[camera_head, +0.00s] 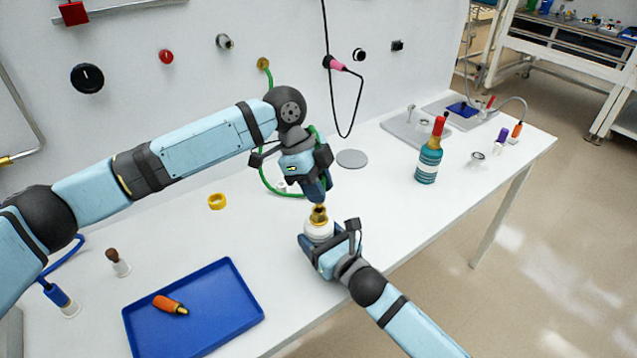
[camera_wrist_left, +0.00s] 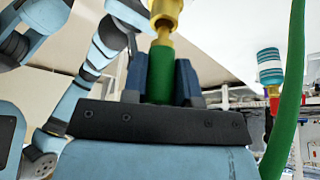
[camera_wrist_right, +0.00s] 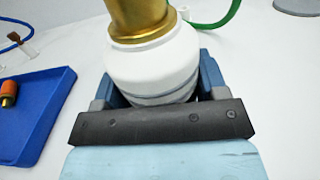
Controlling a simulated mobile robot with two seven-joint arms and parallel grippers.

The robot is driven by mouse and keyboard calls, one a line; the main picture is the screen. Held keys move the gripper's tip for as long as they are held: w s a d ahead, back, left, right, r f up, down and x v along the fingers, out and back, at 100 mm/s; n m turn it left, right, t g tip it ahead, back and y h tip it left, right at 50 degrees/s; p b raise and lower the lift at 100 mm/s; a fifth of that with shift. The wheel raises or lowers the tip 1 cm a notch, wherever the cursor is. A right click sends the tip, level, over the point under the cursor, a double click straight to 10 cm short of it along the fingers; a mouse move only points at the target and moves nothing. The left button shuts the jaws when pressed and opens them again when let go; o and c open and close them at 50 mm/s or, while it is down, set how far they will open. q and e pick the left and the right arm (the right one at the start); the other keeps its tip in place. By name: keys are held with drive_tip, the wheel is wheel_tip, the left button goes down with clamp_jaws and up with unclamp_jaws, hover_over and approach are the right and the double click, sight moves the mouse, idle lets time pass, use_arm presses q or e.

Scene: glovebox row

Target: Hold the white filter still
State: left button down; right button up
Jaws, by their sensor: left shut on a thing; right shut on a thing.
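The white filter (camera_head: 318,232) is a rounded white body with a brass top; it stands upright at the table's front edge. My right gripper (camera_head: 326,247) is shut on it, with a finger on either side in the right wrist view, where the filter (camera_wrist_right: 155,68) fills the middle. My left gripper (camera_head: 318,193) is above it, shut on the green end of a hose (camera_wrist_left: 159,78). The hose's brass tip (camera_wrist_left: 163,45) points at the filter's brass top (camera_wrist_left: 166,12) and appears to meet it; how deep it sits is hidden.
The green hose loops back to a wall port (camera_head: 263,64). A blue tray (camera_head: 232,325) with an orange-brown piece (camera_head: 168,304) lies front left. A yellow ring (camera_head: 217,201) lies behind. A teal bottle (camera_head: 428,164) and grey disc (camera_head: 352,158) stand to the right.

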use_arm(q)
drive_tip(key=shift+f, duration=1.05)
drive_tip(key=c, duration=0.8)
unclamp_jaws()
drive_tip(key=shift+r, duration=0.1)
drive_tip(key=v, duration=1.1)
drive_tip(key=shift+r, duration=0.4)
drive_tip(key=shift+a, duration=0.15)
